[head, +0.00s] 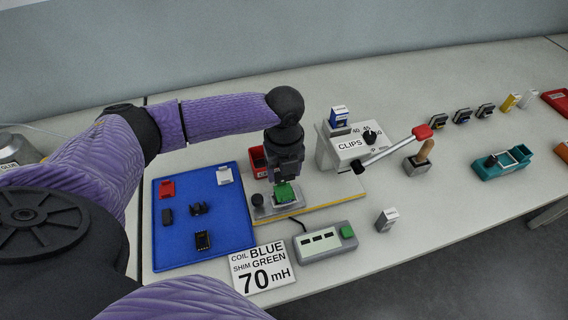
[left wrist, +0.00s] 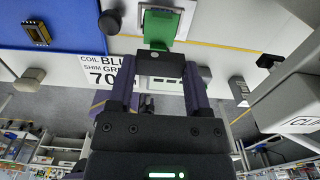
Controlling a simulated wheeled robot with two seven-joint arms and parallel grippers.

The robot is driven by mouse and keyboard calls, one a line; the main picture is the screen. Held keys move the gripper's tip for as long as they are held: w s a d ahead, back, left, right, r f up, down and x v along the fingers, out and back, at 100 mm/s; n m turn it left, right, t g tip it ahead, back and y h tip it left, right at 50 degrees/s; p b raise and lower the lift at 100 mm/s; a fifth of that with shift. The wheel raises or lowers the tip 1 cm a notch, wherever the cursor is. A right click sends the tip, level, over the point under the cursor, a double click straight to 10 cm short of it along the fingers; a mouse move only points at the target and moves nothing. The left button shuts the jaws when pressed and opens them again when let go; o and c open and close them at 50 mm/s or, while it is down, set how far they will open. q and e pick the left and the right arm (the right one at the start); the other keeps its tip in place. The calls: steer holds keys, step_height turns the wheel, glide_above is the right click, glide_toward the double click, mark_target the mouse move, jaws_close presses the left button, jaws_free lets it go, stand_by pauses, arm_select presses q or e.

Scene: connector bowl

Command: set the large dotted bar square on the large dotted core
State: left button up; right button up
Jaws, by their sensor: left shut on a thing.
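My left gripper (head: 286,178) points down over the fixture (head: 263,212) near the middle of the table. It is shut on a dark bar, which spans between the two fingers in the left wrist view (left wrist: 160,66). A green piece (head: 285,194) sits in the fixture just below the gripper; it also shows in the left wrist view (left wrist: 159,27). I cannot make out dots on the bar. No core can be clearly told under the green piece, and I cannot tell whether the bar touches anything below. My right gripper is not in view.
A blue tray (head: 181,255) at left holds several small parts. A red bin (head: 258,162) is behind the fixture. The clips press (head: 338,150) with its red-knobbed lever is close at right. A meter (head: 322,244) and a sign (head: 262,270) lie in front.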

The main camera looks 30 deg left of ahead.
mark_target(284, 191)
arm_select(q)
steer(key=shift+f+b, duration=1.15)
steer(key=shift+f, duration=1.5)
steer(key=o, duration=1.3)
